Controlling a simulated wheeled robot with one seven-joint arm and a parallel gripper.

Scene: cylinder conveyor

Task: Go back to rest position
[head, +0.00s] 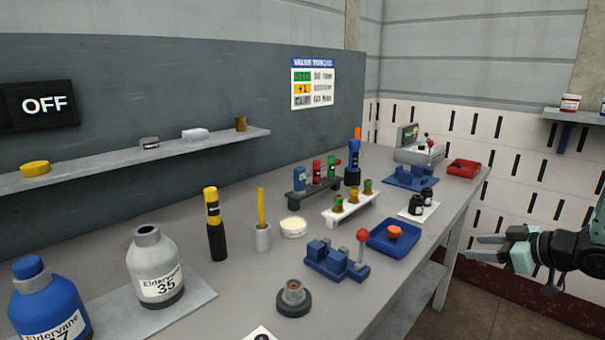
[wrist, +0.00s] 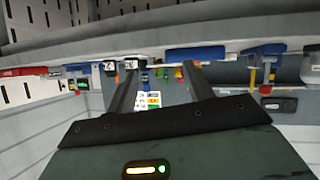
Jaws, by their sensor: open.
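My gripper (head: 474,248) is at the right edge of the head view, beyond the table's right side and over the floor. Its two fingers point left and are apart, with nothing visible between them. The wrist view shows the same fingers (wrist: 160,72) spread, with the table scene upside down beyond them.
The grey table (head: 240,290) carries a blue fixture with a red-knobbed lever (head: 335,263), racks of vials (head: 349,208), and large bottles (head: 155,268). A red tray (head: 463,168) stands at the far end. A wall shelf (head: 575,117) is at upper right. Floor is free right of the table.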

